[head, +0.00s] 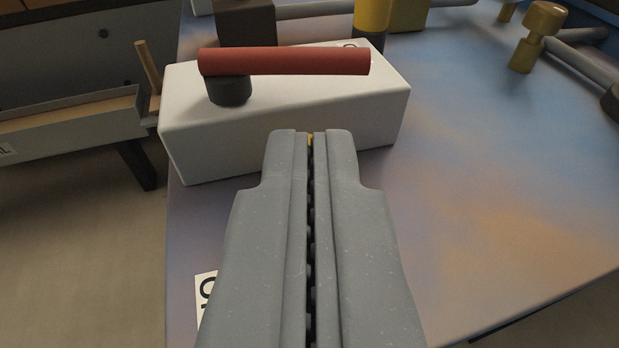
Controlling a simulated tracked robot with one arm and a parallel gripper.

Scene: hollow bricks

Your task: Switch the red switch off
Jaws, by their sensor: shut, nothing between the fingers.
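The red switch is a red bar handle (285,61) on a dark round pivot (229,91), mounted on a white box (240,140). The handle lies sideways across the box, pointing right from the pivot. My gripper (310,133) is shut and empty. In the picture its fingertips overlap the front face of the white box, below the handle. I cannot tell whether they touch the box. A label with a dark letter is partly visible on the box top behind the handle's right end.
The box stands on a blue and orange-brown table (500,190). Behind it are a dark block (246,22), a yellow cylinder (372,15) and a brass-coloured knob (533,35) with grey pipes. A tray (70,118) stands left.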

